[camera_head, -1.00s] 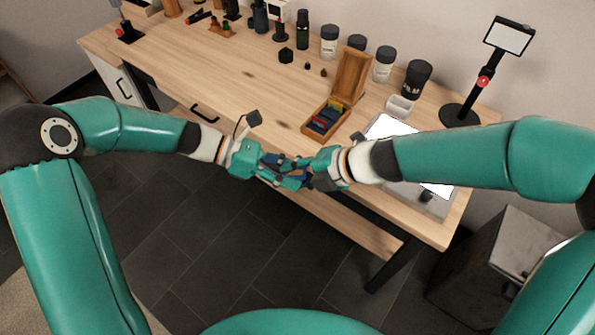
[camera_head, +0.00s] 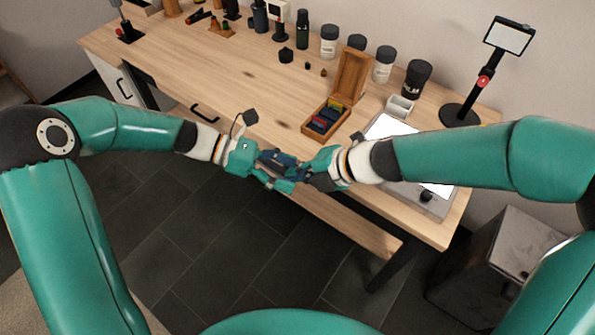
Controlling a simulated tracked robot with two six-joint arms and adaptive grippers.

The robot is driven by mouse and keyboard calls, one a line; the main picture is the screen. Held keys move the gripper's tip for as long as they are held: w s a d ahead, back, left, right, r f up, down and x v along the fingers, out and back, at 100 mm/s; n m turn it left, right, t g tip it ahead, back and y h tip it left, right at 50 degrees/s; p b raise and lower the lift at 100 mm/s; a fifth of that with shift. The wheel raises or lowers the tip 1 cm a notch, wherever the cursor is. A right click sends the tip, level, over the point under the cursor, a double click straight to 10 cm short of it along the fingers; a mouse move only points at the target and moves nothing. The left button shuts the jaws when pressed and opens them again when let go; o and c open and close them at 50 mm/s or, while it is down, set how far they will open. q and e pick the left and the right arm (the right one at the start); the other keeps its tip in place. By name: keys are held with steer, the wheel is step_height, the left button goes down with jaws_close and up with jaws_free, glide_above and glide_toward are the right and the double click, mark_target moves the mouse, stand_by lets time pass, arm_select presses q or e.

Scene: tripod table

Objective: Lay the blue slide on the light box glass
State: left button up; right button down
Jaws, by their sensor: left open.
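My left gripper (camera_head: 268,168) and my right gripper (camera_head: 308,174) meet tip to tip in the air in front of the table's front edge. A small dark blue piece, seemingly the blue slide (camera_head: 278,158), shows between them, mostly hidden by the fingers. My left gripper is open around it. My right gripper seems shut on it from the right side. The light box (camera_head: 385,125) lies on the right of the table, its bright glass partly hidden under my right arm.
A wooden slide box (camera_head: 312,128) with raised lid and several coloured slides stands left of the light box. A small white tray (camera_head: 399,106), several jars (camera_head: 383,64) and a stand with a screen (camera_head: 509,36) are behind. The left middle of the tabletop is clear.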

arm_select(q)
steer(key=v, duration=1.1)
steer(key=a+f+m+t+y, duration=0.25)
steer(key=f+m+y, duration=0.25)
steer(key=f, duration=0.6)
steer(key=a+f+m+t+y, duration=0.1)
steer(key=a+f+m+y, duration=0.3)
steer(key=f, duration=0.7)
steer(key=s+d+f+m+g, duration=0.1)
steer(key=s+d+f+m, duration=0.3)
steer(key=s, duration=0.4)
steer(key=s+d+f+m, duration=0.4)
steer(key=s+d+m, duration=0.2)
steer(key=s, duration=0.2)
steer(key=shift+s+d+f+g+y, duration=0.2)
steer(key=shift+s+f+g+y, duration=0.1)
steer(key=shift+s+g+y, duration=0.1)
